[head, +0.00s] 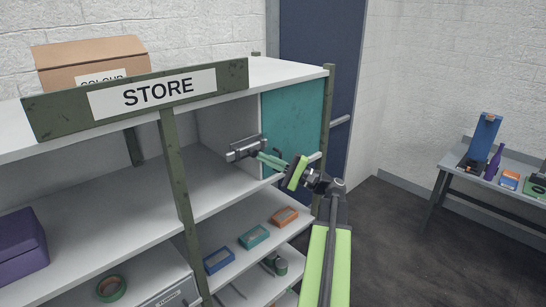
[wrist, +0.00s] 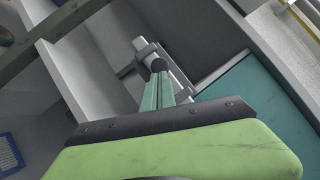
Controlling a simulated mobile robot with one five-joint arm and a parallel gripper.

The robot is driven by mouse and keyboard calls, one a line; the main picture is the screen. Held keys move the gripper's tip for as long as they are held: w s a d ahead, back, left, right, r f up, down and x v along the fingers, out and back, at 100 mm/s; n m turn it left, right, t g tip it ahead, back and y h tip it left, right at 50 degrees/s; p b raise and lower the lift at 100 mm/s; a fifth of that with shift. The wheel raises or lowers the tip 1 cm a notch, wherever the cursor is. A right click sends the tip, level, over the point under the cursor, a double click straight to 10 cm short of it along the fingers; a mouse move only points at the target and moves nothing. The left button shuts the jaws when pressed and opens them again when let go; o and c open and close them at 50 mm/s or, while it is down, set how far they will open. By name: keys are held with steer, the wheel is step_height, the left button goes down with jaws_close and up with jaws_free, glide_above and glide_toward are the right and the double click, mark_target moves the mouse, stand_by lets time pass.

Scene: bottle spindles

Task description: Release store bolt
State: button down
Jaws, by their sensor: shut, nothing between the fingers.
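The store bolt (head: 243,148) is a grey metal bar in brackets at the left edge of the teal door (head: 293,115) of the shelf unit. In the wrist view the bolt (wrist: 180,77) runs diagonally, with a dark round knob (wrist: 158,65) standing out from it. My gripper (head: 264,157) is shut and empty, reaching in from the right with its teal fingers pointed at the bolt. In the wrist view its fingertips (wrist: 159,78) are right at the knob and overlap it. I cannot tell whether they touch it.
A green post (head: 177,165) stands left of the bolt, below the STORE sign (head: 152,92). The lower shelf holds small blue, teal and orange boxes (head: 254,237). A purple box (head: 20,245) is far left. A side table (head: 448,158) stands right, across clear floor.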

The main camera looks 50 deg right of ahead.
steer(key=f+b+v, duration=0.1)
steer(key=b+v, duration=0.4)
steer(key=v, duration=0.7)
steer(key=shift+w+d, duration=0.15)
steer(key=shift+w, duration=0.2)
steer(key=shift+f, duration=0.15)
